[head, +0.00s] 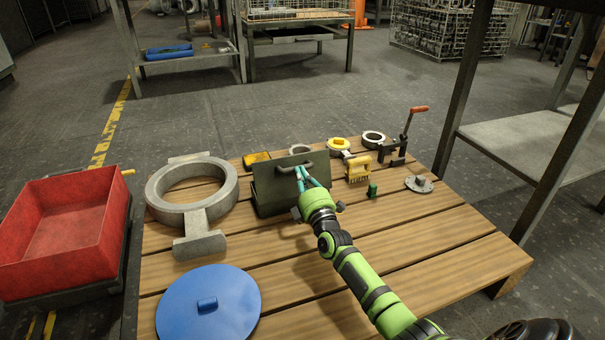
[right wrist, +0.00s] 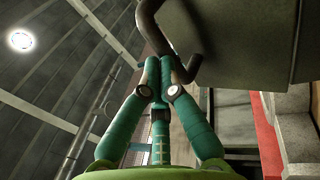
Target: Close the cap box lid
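The cap box (head: 268,200) is a dark green box in the middle of the wooden slatted pallet. Its lid (head: 265,172) looks tilted, with a grey bar handle (head: 283,171) on the side facing me; I cannot see into the box. My right gripper (head: 303,169) has its teal fingers together at the handle. In the right wrist view the fingertips of the gripper (right wrist: 163,68) meet against the dark handle (right wrist: 189,72), below the lid (right wrist: 240,45). The bar seems beside the fingertips rather than clamped between them. My left gripper is out of view.
A grey ring casting (head: 161,203) lies left of the box, a blue round lid (head: 232,303) nearer, and a red bin (head: 60,240) at far left. Behind and right are a yellow block (head: 358,169), a clamp with orange handle (head: 403,135) and a flange (head: 419,185). The front-right slats are clear.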

